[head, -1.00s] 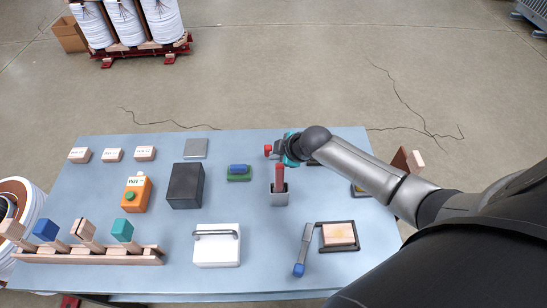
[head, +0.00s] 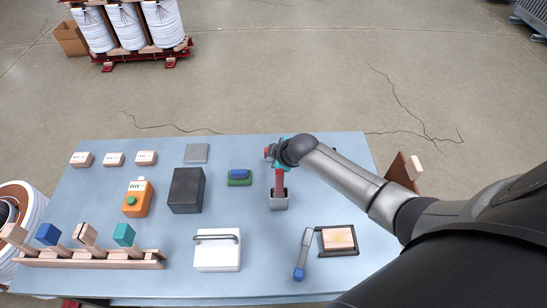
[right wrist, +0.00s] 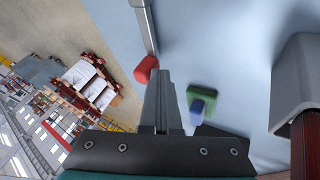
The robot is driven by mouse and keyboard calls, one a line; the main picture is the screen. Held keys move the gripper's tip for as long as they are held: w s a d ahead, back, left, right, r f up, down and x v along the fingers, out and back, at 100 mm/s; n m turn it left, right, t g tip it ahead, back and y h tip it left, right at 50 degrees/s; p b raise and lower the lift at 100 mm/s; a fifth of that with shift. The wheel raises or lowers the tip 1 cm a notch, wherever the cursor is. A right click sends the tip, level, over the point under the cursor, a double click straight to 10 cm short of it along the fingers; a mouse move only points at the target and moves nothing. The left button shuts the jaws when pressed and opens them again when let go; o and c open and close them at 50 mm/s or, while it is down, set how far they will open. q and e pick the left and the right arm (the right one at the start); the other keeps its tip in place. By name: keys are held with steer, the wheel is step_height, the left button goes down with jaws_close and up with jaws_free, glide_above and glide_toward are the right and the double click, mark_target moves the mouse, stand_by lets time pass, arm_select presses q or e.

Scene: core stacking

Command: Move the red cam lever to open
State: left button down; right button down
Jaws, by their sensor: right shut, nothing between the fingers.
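The red cam lever (head: 280,181) stands upright in its grey base (head: 279,203) on the blue table. Its upper end is partly hidden by my right arm. In the right wrist view the grey base (right wrist: 297,85) and part of the red lever (right wrist: 306,145) show at the right edge. My right gripper (head: 272,156) is by the lever's upper end, mostly hidden by its own wrist in the head view. In the right wrist view its fingers (right wrist: 163,88) are together and empty, with a gap to the lever's left. My left gripper is out of view.
A red knob (right wrist: 146,69) shows by the fingertips in the right wrist view. A green base with a blue block (head: 239,176) and a black box (head: 186,190) lie left of the lever. A white box with a handle (head: 217,255) and a blue-ended lever (head: 300,272) are nearer.

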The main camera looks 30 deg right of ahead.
steer(key=w+m, duration=0.1)
steer(key=w+m+h+p, duration=0.1)
steer(key=shift+d+r+m+h, duration=0.1)
steer(key=shift+r+m+h, duration=0.05)
steer(key=shift+m+h, duration=0.2)
steer(key=w+m+h, duration=0.1)
steer(key=w+d+m, duration=0.1)
steer(key=shift+m+g+h, duration=0.3)
steer(key=shift+m+h, duration=0.05)
steer(key=m+b, duration=0.1)
steer(key=w+d+m+h, duration=0.1)
steer(key=shift+w+d+f+m+g+b, duration=0.15)
steer(key=shift+f+m+g+b, duration=0.1)
steer(key=shift+m+g+b, duration=0.15)
steer(key=shift+w+d+m+g+h+b, duration=0.5)
steer(key=shift+d+m+h+b, duration=0.25)
steer(key=shift+m, duration=0.35)
steer(key=shift+w+d+m+h+b, duration=0.15)
steer(key=shift+d+m+h+b, duration=0.15)
steer(key=shift+d+m, duration=0.1)
steer(key=shift+w+d+r, duration=0.1)
steer(key=shift+d, duration=0.15)
steer(key=shift+w+d, duration=0.1)
steer(key=shift+r, duration=0.1)
